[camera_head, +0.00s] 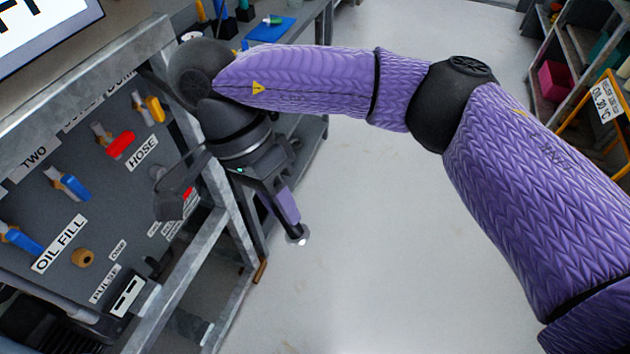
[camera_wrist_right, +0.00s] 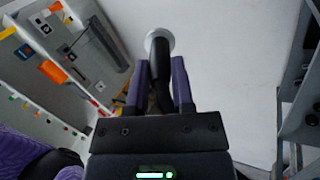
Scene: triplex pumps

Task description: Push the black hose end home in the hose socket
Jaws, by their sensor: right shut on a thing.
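My right gripper (camera_head: 285,208) hangs off the right side of the panel frame, over the floor and apart from the panel. It is shut on the black hose end (camera_wrist_right: 160,67), which sits between the two purple fingers in the right wrist view. The hose end points away from the wrist and has a pale round tip, which also shows in the head view below the fingers. The panel carries a HOSE label (camera_head: 142,152). I cannot make out the hose socket; my right wrist and gripper hide part of the panel there. My left gripper is not in view.
The grey panel (camera_head: 60,200) at left carries red, blue and yellow handles. A metal frame post (camera_head: 232,225) stands between it and my right gripper. A workbench with a blue mat (camera_head: 270,30) is behind, shelves (camera_head: 585,45) at far right. Open floor (camera_head: 390,250) lies between.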

